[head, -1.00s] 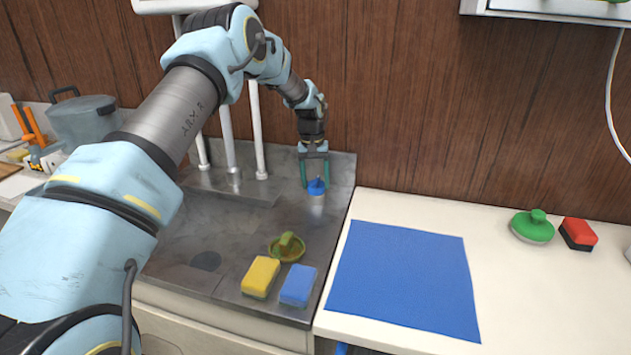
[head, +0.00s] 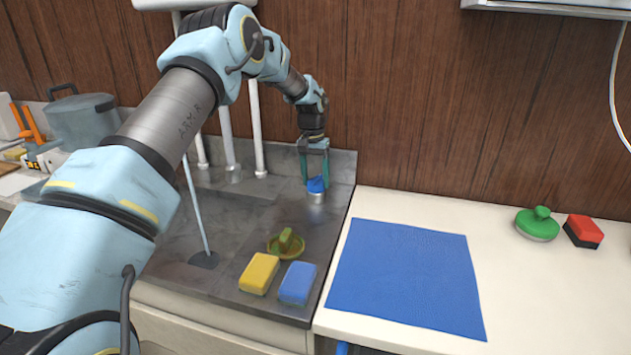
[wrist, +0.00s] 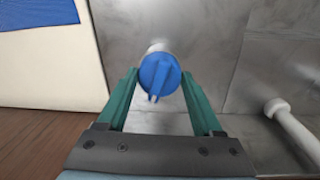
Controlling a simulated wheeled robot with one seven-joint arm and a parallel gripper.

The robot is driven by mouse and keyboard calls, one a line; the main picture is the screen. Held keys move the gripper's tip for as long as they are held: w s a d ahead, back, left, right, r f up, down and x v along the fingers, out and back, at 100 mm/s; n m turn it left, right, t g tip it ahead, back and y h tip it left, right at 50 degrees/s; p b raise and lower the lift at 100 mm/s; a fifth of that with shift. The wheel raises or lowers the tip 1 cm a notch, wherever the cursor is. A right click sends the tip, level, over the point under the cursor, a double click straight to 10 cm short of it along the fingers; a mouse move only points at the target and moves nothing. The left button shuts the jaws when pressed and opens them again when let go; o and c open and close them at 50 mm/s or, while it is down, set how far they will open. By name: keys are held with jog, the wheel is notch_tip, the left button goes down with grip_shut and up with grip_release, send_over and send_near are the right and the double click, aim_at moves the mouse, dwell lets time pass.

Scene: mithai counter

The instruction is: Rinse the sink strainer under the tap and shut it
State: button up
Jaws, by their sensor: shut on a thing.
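My gripper (head: 315,178) is shut on the blue tap knob (head: 317,186), which sits on a short metal base at the back right of the steel sink top. In the wrist view the ridged blue knob (wrist: 160,75) is between the two green fingers. A thin stream of water (head: 194,208) runs down to the dark drain (head: 204,259); its upper end is hidden behind my arm. A round yellowish dish-like piece with a green grip (head: 286,243), seemingly the strainer, lies on the sink top right of the drain, apart from the stream.
A yellow sponge (head: 259,274) and a blue sponge (head: 298,283) lie at the sink's front edge. A blue cloth (head: 405,275) covers part of the white counter. A green knobbed piece (head: 538,223) and a red-black block (head: 583,231) lie further right. White pipes (head: 259,130) stand behind.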

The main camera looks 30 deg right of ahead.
jog(key=o, duration=1.4)
jog(key=shift+c, duration=0.2)
notch_tip(320, 180, up, 11)
jog(key=b, duration=0.3)
jog(key=shift+w+a, duration=0.25)
jog(key=shift+w, duration=0.05)
jog(key=shift+f, duration=0.1)
jog(key=shift+c, duration=0.3)
